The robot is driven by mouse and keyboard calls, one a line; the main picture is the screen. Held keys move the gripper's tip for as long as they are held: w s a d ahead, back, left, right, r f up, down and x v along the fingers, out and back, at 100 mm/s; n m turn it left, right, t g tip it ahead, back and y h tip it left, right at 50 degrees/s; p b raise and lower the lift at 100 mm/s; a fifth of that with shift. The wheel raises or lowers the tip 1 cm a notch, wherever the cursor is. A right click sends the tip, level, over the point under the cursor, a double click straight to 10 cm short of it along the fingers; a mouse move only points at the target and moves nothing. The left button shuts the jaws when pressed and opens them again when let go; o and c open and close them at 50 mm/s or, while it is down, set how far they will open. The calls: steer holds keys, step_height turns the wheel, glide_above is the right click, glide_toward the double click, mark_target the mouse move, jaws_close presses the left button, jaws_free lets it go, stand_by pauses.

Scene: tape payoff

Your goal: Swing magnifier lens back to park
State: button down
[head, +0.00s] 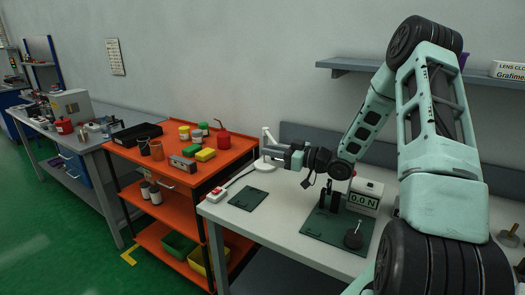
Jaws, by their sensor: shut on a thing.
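A white magnifier stand (267,134) rises from a round white base (261,166) at the back left of the white workbench. My gripper (268,152) reaches in from the right, low and nearly level, with its fingers at the stand. It is shut on part of the magnifier, but the exact part is too small and too covered by the fingers to tell. The lens itself cannot be made out clearly.
A force gauge reading 0.0 N (364,198) stands behind a green mat (318,228) with a fixture on it. A small dark mat (247,198) and a white-and-red switch box (216,195) lie at the left. An orange cart (240,146) adjoins the bench.

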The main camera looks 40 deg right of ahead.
steer(key=shift+s+d+y, duration=0.2)
steer(key=shift+d+y, duration=0.1)
steer(key=shift+d, duration=0.05)
steer(key=c, duration=1.3)
jaws_free()
steer(key=b+v, duration=0.4)
steer(key=v, duration=1.3)
steer(key=shift+s+d+r, duration=0.15)
steer(key=shift+s+r, duration=0.05)
